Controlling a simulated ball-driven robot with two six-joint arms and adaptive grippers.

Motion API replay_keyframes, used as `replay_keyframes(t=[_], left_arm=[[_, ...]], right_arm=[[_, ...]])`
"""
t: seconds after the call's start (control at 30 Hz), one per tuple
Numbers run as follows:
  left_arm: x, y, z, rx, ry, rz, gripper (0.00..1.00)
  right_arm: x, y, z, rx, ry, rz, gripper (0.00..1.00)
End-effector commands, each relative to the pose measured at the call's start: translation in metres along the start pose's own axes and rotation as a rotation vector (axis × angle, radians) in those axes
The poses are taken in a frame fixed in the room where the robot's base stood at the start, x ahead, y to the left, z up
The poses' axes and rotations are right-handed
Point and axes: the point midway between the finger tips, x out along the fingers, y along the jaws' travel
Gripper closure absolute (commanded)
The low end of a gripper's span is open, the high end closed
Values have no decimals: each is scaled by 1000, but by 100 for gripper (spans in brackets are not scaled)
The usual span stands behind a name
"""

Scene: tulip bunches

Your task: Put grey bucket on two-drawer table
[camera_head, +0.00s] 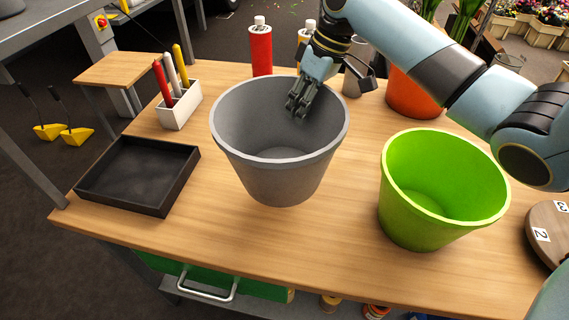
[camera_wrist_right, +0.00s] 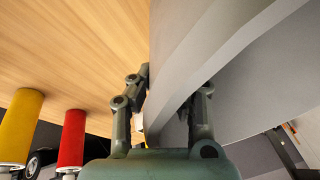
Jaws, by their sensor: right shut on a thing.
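The grey bucket (camera_head: 275,180) is upright over the middle of the wooden table top (camera_head: 330,245). I cannot tell whether its base touches the wood. My right gripper (camera_head: 297,108) comes from the far side and is shut on the bucket's far rim, one finger inside. In the right wrist view the bucket's grey wall (camera_wrist_right: 265,75) passes between the fingers (camera_wrist_right: 165,110). Below the table top's front edge a green drawer (camera_head: 262,290) with a metal handle shows. A second drawer is not visible. My left gripper is not in view.
A black tray (camera_head: 190,158) and a white holder with markers (camera_head: 180,113) stand left. A lime green bucket (camera_head: 400,215) stands right, near a round wooden board (camera_head: 550,215). Behind are a red bottle (camera_head: 261,52) and an orange pot (camera_head: 412,98). The front middle is clear.

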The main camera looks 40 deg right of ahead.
Motion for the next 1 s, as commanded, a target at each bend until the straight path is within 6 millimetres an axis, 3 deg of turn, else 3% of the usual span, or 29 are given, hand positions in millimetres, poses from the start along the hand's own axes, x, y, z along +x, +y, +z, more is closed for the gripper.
replay_keyframes(t=[0.1,0.5,0.77,0.8,0.93,1.0], left_arm=[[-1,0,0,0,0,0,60],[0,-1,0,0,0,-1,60],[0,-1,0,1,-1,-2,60],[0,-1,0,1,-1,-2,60],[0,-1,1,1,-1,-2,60],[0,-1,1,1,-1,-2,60]], right_arm=[[24,4,7,3,-4,-4,100],[74,14,19,1,-2,-2,100],[78,15,20,0,-1,0,100],[78,15,21,0,-2,0,82],[78,15,21,0,-2,0,65],[78,15,21,0,-2,0,64]])
